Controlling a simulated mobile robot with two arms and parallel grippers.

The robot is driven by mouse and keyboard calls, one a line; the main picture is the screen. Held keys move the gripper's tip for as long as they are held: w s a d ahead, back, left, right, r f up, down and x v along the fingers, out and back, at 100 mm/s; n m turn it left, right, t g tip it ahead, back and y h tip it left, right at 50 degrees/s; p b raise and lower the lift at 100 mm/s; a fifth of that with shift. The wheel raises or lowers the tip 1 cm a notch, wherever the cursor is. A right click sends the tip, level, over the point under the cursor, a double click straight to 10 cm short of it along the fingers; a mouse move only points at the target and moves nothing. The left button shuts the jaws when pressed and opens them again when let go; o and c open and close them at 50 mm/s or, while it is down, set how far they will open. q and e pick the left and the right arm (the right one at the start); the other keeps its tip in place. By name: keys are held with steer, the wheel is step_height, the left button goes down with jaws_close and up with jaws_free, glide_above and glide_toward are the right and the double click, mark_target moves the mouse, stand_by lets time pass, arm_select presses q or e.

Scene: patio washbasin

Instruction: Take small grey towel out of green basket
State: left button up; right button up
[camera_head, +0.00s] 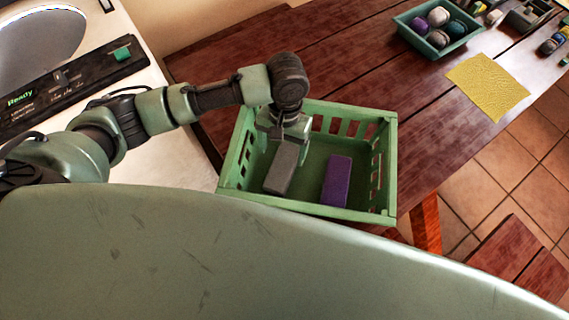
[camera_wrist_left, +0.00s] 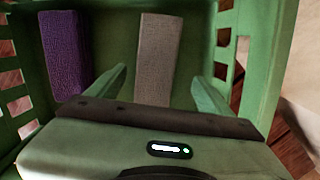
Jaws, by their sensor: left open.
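The green basket (camera_head: 230,160) stands on the dark wooden table, with slotted sides. The small grey towel (camera_head: 281,168), a folded block, lies inside it on the left. It also shows in the left wrist view (camera_wrist_left: 154,58). A purple towel (camera_head: 337,180) lies in the basket to its right, and in the left wrist view (camera_wrist_left: 66,52) it is on the left. My left gripper (camera_wrist_left: 160,85) reaches down into the basket over the grey towel, open, with its fingers on either side of the towel's near end in that view. My right gripper is not in view.
A smaller green tray (camera_head: 408,35) with several round items stands at the back right. A yellow cloth (camera_head: 487,86) lies on the table near it. A white counter with a basin is at the left. The table between basket and tray is clear.

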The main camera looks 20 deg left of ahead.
mark_target(282, 165)
arm_select(q)
steer(key=f, duration=0.3)
steer(key=s+f+p, duration=0.1)
steer(key=f, duration=0.2)
steer(key=shift+s+d+f, duration=0.15)
steer(key=shift+f, duration=0.1)
steer(key=c, duration=1.4)
steer(key=shift+c, duration=0.5)
steer(key=shift+r, duration=0.2)
